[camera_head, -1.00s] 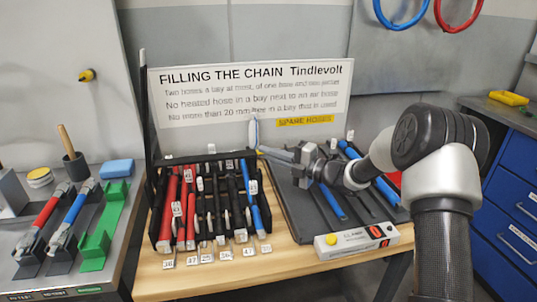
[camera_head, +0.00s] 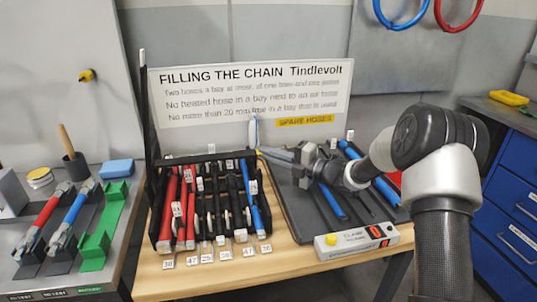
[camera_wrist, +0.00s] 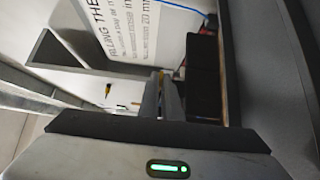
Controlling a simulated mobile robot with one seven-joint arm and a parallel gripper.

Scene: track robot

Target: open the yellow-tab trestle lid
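I cannot make out a clear yellow tab on a lid in the head view. A narrow black upright panel (camera_head: 147,125) stands at the left edge of the black hose rack (camera_head: 155,238), which is open on top; it may be a raised lid. My gripper (camera_head: 264,152) is above the rack's back right corner, with its fingers pointing left. In the wrist view my fingers (camera_wrist: 161,97) are close together with a narrow gap. A tiny yellow spot (camera_wrist: 161,75) shows by their tips; I cannot tell whether it is held.
A white sign (camera_head: 250,92) stands behind the rack. A dark tray (camera_head: 290,200) with blue and dark hoses lies under my arm. A white box (camera_head: 345,242) with a yellow button sits in front of it. A left bench holds more hoses and a green holder (camera_head: 100,235).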

